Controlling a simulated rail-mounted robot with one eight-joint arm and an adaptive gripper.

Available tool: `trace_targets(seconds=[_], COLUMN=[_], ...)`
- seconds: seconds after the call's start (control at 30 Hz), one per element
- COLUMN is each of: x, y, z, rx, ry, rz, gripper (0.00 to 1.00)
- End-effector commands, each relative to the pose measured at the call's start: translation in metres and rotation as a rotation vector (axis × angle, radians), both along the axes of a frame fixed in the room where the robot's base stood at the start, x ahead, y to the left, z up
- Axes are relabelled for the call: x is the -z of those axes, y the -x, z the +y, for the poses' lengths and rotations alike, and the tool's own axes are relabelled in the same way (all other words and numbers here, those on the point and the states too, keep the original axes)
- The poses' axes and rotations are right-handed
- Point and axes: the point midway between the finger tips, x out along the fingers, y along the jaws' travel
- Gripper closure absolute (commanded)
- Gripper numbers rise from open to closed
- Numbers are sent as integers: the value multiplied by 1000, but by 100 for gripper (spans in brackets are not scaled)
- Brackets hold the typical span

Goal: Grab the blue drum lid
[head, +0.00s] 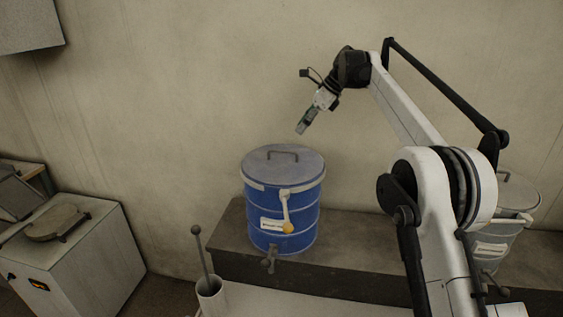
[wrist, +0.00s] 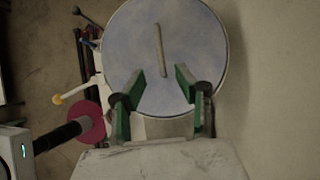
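The blue drum (head: 287,222) stands upright on a dark ledge, with its grey round lid (head: 262,168) on top. The lid has a bar handle (head: 283,152) across its middle. In the wrist view the lid (wrist: 195,50) fills the upper middle, and its handle (wrist: 160,50) runs nearly up and down the picture. My gripper (head: 301,130) is above the lid, apart from it, tilted down and to the left. In the wrist view my gripper (wrist: 156,84) has its two green fingers apart, with nothing between them, and the handle lies beyond the fingertips.
A white lever with a yellow knob (head: 288,227) hangs on the drum's front. A grey drum (head: 518,190) stands at the right, partly behind my arm. A rod stands in a white cup (head: 210,292) in front. A white box (head: 75,255) is at the left. The wall is close behind.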

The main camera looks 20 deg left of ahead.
Motion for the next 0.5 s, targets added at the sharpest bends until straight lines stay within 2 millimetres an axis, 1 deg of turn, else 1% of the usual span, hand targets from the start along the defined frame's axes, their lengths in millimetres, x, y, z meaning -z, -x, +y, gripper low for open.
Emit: trace_targets(seconds=[0.1,0.3,0.4,0.5], x=[18,46,55,60], y=[3,5,6,7], z=[12,30,35,38], rx=[-2,-2,-1,-1], ry=[0,0,0,0], rz=[0,-1,-2,-2], gripper=[68,68,68,68])
